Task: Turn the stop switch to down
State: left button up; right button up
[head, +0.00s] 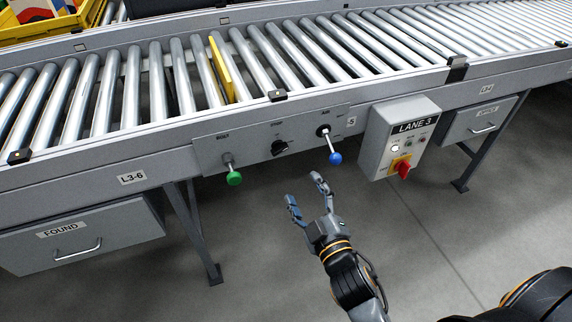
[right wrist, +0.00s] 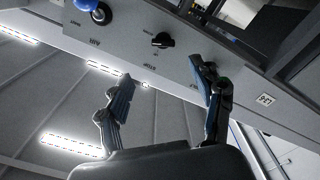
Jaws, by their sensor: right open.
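A grey panel on the conveyor's side holds a black rotary switch (head: 279,147) between two levers. It also shows in the right wrist view (right wrist: 162,40), upside down. The small label by it seems to read STOP, but is hard to make out. I cannot tell its exact setting. My right gripper (head: 305,192) is open and empty, below and in front of the panel, apart from it. In the right wrist view its two fingers (right wrist: 160,90) are spread, with the switch beyond them. My left gripper is not in view.
A green-knobbed lever (head: 234,178) is left of the switch and a blue-knobbed lever (head: 335,158) right; both point down. A LANE 3 box (head: 377,148) with a red switch (head: 404,170) sticks out farther right. The FOUND drawer (head: 85,232) is at left. Floor below is clear.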

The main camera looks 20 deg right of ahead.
aim_at(281, 152)
jog(key=w+m, duration=0.1)
jog(key=w, duration=0.3)
jog(key=w+m+b, duration=0.1)
jog(key=w, duration=0.3)
jog(key=w+a+m+b, duration=0.1)
jog(key=w, duration=0.4)
jog(key=shift+w+a+m, duration=0.1)
jog(key=shift+m, duration=0.3)
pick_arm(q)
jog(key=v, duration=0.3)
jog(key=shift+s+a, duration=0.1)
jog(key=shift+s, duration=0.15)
pick_arm(e)
jog(key=c, duration=1.1)
jog(key=shift+r+m+p, duration=0.15)
jog(key=shift+m+p, duration=0.15)
jog(key=shift+c, duration=0.2)
jog(key=shift+r+m+p, duration=0.15)
jog(key=shift+m+p, duration=0.45)
jog(key=shift+p, duration=0.2)
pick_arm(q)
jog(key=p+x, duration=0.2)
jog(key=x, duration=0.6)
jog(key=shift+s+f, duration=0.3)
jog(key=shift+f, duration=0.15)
pick_arm(e)
jog(key=m, duration=0.3)
jog(key=shift+f, duration=0.3)
